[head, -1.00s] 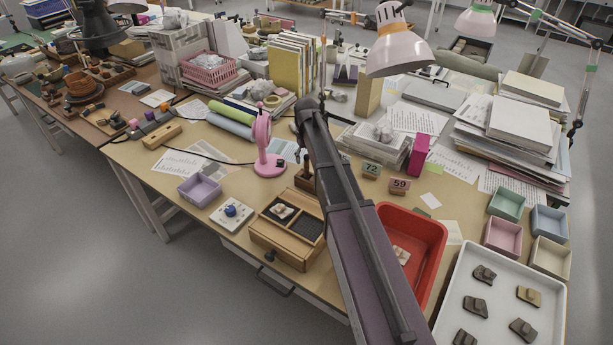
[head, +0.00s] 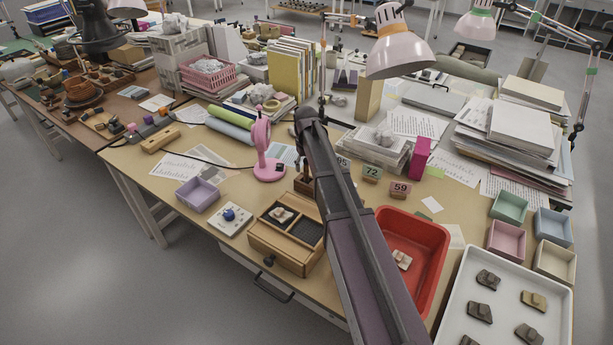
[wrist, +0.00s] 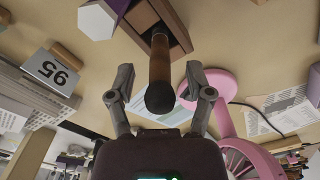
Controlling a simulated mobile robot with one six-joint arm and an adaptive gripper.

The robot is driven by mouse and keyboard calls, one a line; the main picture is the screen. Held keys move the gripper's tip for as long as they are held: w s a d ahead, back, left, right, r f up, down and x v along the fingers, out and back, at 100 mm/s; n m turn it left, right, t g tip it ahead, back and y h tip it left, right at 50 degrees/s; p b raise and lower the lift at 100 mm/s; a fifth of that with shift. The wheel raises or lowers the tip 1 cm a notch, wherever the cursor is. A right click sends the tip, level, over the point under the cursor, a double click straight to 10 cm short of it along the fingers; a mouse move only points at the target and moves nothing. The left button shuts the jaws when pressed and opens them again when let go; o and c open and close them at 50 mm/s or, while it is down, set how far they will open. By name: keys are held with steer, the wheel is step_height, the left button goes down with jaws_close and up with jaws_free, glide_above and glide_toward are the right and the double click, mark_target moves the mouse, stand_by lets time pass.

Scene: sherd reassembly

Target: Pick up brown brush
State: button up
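The brown brush (wrist: 159,62) shows in the wrist view as a brown handle with a dark rounded end pointing toward the camera. It rises from a wooden holder (wrist: 178,32); its bristles are not visible. My gripper (wrist: 160,84) is open, with one finger on each side of the handle and gaps visible on both sides.
A pink fan (head: 264,150) stands left of the holder and shows close by in the wrist view. Number blocks (head: 372,172) stand to its right. A wooden box (head: 287,235) and a red tray (head: 425,240) lie nearer. A purple-and-white faceted object (wrist: 97,20) is beside the holder.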

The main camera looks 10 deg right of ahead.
jaws_close()
steer(key=shift+r, duration=0.15)
step_height(320, 180, up, 10)
steer(key=p, duration=1)
stand_by(0.8)
